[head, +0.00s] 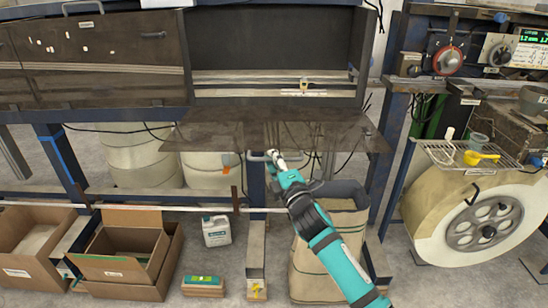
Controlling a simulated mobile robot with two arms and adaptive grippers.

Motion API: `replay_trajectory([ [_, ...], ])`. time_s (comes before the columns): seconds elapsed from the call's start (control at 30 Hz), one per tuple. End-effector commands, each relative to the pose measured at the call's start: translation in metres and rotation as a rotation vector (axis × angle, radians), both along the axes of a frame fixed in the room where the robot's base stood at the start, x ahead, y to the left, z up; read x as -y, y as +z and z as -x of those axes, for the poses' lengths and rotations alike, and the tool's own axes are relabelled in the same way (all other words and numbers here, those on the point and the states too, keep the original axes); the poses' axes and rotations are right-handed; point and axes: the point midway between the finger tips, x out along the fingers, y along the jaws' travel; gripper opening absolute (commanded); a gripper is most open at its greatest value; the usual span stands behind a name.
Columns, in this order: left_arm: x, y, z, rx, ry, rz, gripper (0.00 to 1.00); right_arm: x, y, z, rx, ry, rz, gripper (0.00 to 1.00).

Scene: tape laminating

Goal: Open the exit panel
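The exit panel (215,133) is a dark, see-through brown sheet. It is folded down and out from the lower edge of a dark, open compartment (270,40) in the machine. A light handle (256,157) shows at its near edge. My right gripper (274,160), on a teal and black arm from the lower right, is at this handle and seems to touch it. The gripper is small here, so whether its fingers are closed around the handle cannot be told. My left gripper is not in view.
A closed panel with a handle (153,35) is at the left. Open cardboard boxes (120,250), a white jug (216,231) and a paper sack (328,245) stand below. A large cream roll (480,220) and a wire rack (465,155) are at the right.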

Motion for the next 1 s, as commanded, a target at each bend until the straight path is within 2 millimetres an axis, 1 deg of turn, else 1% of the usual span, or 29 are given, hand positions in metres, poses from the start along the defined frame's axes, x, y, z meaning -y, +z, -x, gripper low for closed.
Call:
replay_trajectory([
  [0.03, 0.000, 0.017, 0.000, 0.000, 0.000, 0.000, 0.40, 0.000, 0.018, -0.001, -0.006, 0.002, -0.005, 0.00],
  [0.1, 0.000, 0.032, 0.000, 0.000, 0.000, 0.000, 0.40, 0.000, 0.027, -0.002, -0.023, 0.002, -0.004, 0.00],
  [0.27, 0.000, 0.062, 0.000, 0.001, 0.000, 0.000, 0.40, 0.000, 0.047, -0.004, -0.062, 0.001, -0.003, 0.00],
  [0.37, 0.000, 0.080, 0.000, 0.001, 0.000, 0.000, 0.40, 0.000, 0.065, -0.007, -0.075, 0.000, -0.005, 0.00],
  [0.4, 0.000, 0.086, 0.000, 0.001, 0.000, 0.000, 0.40, 0.000, 0.074, -0.009, -0.075, 0.000, -0.004, 0.00],
  [0.5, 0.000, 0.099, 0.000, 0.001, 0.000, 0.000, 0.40, 0.000, 0.093, -0.014, -0.074, 0.001, -0.004, 0.00],
  [0.6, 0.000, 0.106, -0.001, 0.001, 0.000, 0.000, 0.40, 0.000, 0.105, -0.018, -0.075, 0.001, -0.004, 0.00],
  [0.67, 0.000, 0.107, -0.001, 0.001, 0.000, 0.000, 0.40, 0.001, 0.108, -0.019, -0.076, 0.001, -0.004, 0.00],
  [1.0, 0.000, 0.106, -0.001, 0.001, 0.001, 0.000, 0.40, 0.000, 0.108, -0.020, -0.076, 0.001, -0.005, 0.00],
])
